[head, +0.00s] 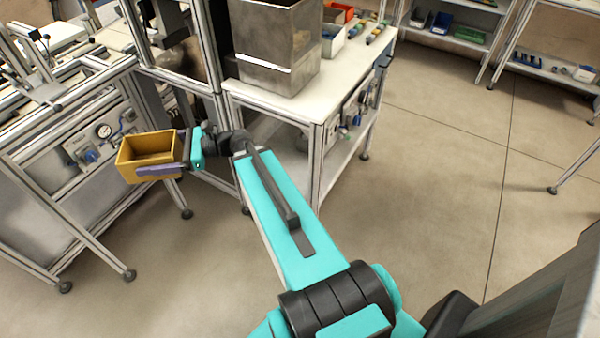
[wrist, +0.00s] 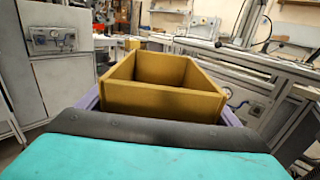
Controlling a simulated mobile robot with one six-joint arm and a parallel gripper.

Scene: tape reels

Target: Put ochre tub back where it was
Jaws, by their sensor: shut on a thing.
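The ochre tub (head: 142,151) is an open, empty, box-shaped bin at the left of the head view. My gripper (head: 163,156) is shut on it, with a purple finger along the tub's near side. The tub hangs in the air over the floor, in front of the metal-framed workbench, and looks roughly upright. In the wrist view the ochre tub (wrist: 165,98) fills the middle, with purple fingers of my gripper (wrist: 160,108) on both sides of it. Its underside is hidden.
A white-topped bench (head: 305,95) with a large metal bin (head: 275,50) and small bins stands right of the tub. A framed workbench (head: 60,130) with a gauge panel is behind it. Shelves (head: 450,30) stand at the back right. The floor (head: 430,190) at right is clear.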

